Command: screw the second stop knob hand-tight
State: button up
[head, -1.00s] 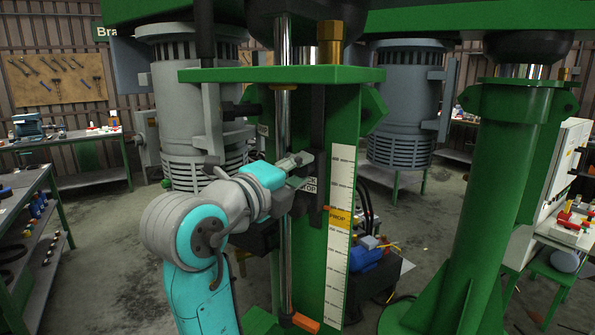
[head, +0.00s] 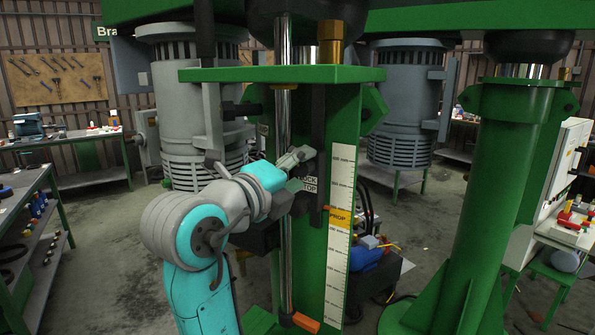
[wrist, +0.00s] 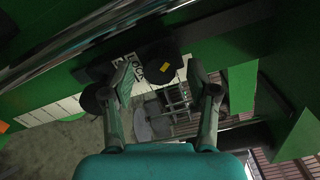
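In the wrist view, a dark round knob (wrist: 158,66) sits on the green column, between and just ahead of the two fingertips. A gap seems to show between it and each finger; contact cannot be told. Another dark round shape (wrist: 93,99), perhaps the other knob, is left of the left finger. Which is the second stop knob cannot be told. My gripper (wrist: 160,72) is open, its fingers spread. In the head view my gripper (head: 300,170) is at the column beside the partly covered stop label (head: 311,184); the knobs are hidden there.
A polished vertical rod (head: 285,130) stands close to my gripper. A white height scale (head: 341,190) with an orange band is on the column (head: 313,255). A green plate (head: 300,74) juts out above my arm. A second green column (head: 470,200) stands at right.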

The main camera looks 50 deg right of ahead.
jog(key=shift+a, duration=0.1)
jog(key=s+a, duration=0.1)
jog(key=a, duration=1)
jog(key=shift+s+a, duration=0.35)
jog(key=shift+s, duration=0.05)
